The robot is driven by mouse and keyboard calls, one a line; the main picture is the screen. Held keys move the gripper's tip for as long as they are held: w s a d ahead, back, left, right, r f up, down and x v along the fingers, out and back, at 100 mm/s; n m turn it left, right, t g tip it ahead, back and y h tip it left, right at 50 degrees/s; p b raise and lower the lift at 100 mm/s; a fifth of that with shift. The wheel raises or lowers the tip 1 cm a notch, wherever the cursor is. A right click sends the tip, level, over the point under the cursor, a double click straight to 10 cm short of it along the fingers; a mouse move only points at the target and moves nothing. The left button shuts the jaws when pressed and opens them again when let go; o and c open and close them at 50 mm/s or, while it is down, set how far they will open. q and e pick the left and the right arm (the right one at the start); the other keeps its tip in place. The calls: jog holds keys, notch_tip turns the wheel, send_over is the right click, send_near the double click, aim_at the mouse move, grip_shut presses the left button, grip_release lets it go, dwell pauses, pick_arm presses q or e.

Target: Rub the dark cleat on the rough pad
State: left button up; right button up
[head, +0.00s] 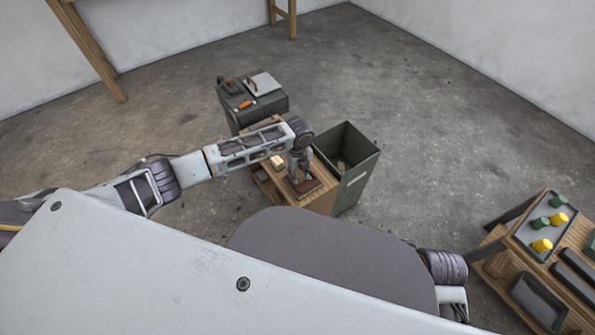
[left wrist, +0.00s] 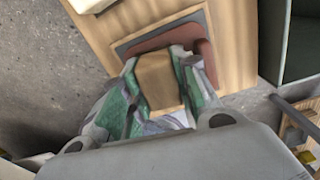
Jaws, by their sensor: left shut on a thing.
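The dark cleat (left wrist: 158,80), a brown wooden block, is between the fingers of my left gripper (left wrist: 160,95) in the left wrist view. The gripper is shut on it. The rough pad (left wrist: 165,37) looks reddish brown and lies on a grey backing on the wooden top. The cleat and fingers overlap the pad in this view; whether the cleat touches it I cannot tell. In the head view my left gripper (head: 299,175) points down over the pad (head: 308,187), and the cleat is hard to make out there. My right gripper is not in view.
A pale block (head: 277,162) lies on the wooden stand (head: 320,204) beside the pad. An open green bin (head: 361,172) stands close on the right. A dark cabinet (head: 262,107) with tools is behind. A table (head: 494,268) with green and yellow pieces is at the far right.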

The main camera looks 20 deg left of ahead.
aim_at(303, 184)
pick_arm(q)
jog(key=shift+s+d+f+p, duration=0.1)
jog(key=shift+s+d+p, duration=0.8)
jog(key=shift+d, duration=0.1)
jog(key=shift+s+d, duration=0.1)
jog(key=shift+f, duration=0.15)
jog(key=shift+w+a+p, duration=0.2)
jog(key=shift+w+a, duration=0.4)
jog(key=shift+a, duration=0.15)
jog(key=shift+w+a+p, duration=0.2)
jog(key=shift+w+a, duration=0.35)
jog(key=shift+a, duration=0.2)
jog(key=shift+s+d+r, duration=0.1)
jog(key=shift+d+r, duration=0.05)
jog(key=shift+r, duration=0.05)
jog(key=shift+s+d+r+p, duration=0.1)
jog(key=shift+s+d+p, duration=0.4)
jog(key=shift+d+p, duration=0.25)
jog(key=shift+s+d+r+p, duration=0.1)
jog(key=shift+s+d+p, duration=0.4)
jog(key=shift+d+p, duration=0.15)
jog(key=shift+w+a+f, duration=0.1)
jog(key=shift+w+a, duration=0.05)
jog(key=shift+w+a+f, duration=0.15)
jog(key=shift+w+a, duration=0.85)
jog(key=shift+a, duration=0.3)
